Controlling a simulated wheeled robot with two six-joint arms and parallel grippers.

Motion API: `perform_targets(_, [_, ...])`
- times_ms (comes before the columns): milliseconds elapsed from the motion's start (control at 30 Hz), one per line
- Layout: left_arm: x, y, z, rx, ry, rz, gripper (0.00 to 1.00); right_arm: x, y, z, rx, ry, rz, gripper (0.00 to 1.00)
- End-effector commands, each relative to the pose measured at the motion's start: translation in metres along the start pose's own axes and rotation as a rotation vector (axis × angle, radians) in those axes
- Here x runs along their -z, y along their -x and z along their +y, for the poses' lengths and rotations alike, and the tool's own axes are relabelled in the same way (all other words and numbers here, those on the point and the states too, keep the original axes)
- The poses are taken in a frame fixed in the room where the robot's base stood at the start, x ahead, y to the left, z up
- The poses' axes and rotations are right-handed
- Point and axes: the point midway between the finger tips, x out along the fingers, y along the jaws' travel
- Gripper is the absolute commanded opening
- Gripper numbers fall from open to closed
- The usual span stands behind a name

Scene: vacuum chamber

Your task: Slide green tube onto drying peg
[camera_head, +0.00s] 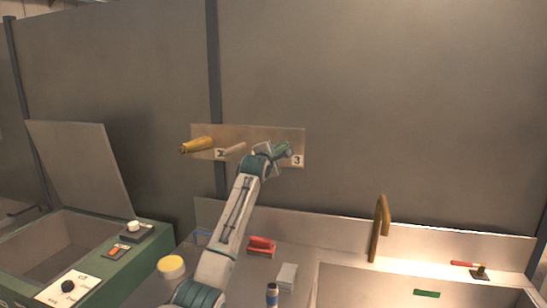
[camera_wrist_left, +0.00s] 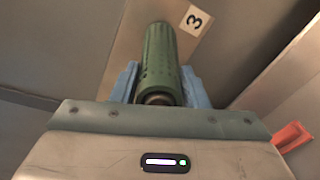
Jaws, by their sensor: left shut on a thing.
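The green tube (camera_head: 282,149) is at the right end of the wall-mounted peg board (camera_head: 262,134), near the label 3. In the left wrist view the tube (camera_wrist_left: 160,58) points at the board (camera_wrist_left: 142,22), and a brown round end shows in its near opening, apparently a peg tip inside it. My left gripper (camera_head: 276,154) is shut on the tube, with blue fingers (camera_wrist_left: 158,84) on both sides. The arm hides part of the board. The middle peg (camera_head: 233,150) is bare, and a yellow tube (camera_head: 196,145) is around the left one. My right gripper is not in view.
Below are a red object (camera_head: 262,246), a pale block (camera_head: 287,276), a blue-capped bottle (camera_head: 272,294) and a yellow-topped container (camera_head: 171,267). An open-lidded green machine (camera_head: 120,262) is left. The wall right of the board is clear.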

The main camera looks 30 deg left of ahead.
Motion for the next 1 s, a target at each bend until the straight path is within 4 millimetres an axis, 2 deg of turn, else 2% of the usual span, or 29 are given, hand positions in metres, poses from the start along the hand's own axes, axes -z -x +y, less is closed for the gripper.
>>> perform_targets(133, [0.0,-0.005,0.0,0.001,0.0,0.0,0.07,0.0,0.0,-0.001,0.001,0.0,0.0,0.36])
perform_targets(167, [0.0,-0.005,0.0,0.001,0.0,0.0,0.43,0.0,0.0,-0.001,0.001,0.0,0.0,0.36])
perform_targets(267, [0.0,-0.005,0.0,0.0,0.0,0.0,0.62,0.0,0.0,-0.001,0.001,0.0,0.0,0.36])
perform_targets(300, [0.0,-0.005,0.0,0.0,0.0,0.0,0.66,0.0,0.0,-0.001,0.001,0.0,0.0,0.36])
perform_targets(667, [0.0,-0.001,-0.001,-0.001,0.0,0.0,0.66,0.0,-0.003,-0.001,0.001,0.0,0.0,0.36])
perform_targets(867, [0.002,0.02,-0.003,-0.003,-0.002,-0.001,0.66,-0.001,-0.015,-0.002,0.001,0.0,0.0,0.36])
perform_targets(1000, [0.002,0.044,-0.004,-0.003,-0.002,-0.001,0.66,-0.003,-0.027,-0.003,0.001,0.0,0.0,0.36])
